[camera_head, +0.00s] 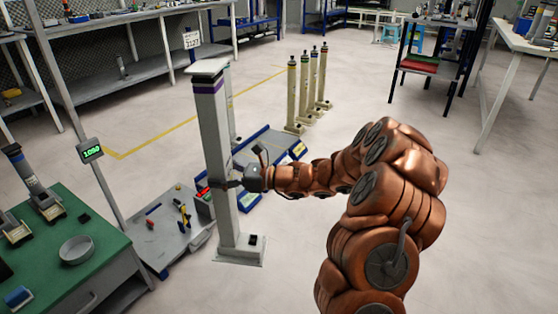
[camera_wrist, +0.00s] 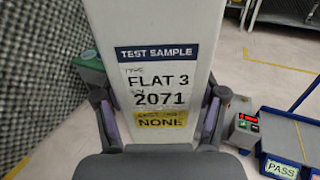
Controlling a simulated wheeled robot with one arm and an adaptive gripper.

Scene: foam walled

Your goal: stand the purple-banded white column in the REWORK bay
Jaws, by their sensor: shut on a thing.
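The white column (camera_head: 212,130), with a purple band near its top and a flat cap, is upright in the head view. Its square foot shows low in the picture; I cannot tell whether it touches the floor. My gripper (camera_head: 230,183) is shut on the column's shaft below mid-height. In the wrist view the column (camera_wrist: 150,30) fills the middle, with a label reading TEST SAMPLE, FLAT 3, 2071 and NONE. My fingers (camera_wrist: 160,122) lie on both sides of it. No REWORK sign is readable in either view.
A blue-edged bay with a PASS sign (camera_wrist: 281,169) is right of the column. A grey platform with tools (camera_head: 165,228) is at left, beside a green-topped bench (camera_head: 70,250). Several cream posts (camera_head: 292,90) stand behind.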

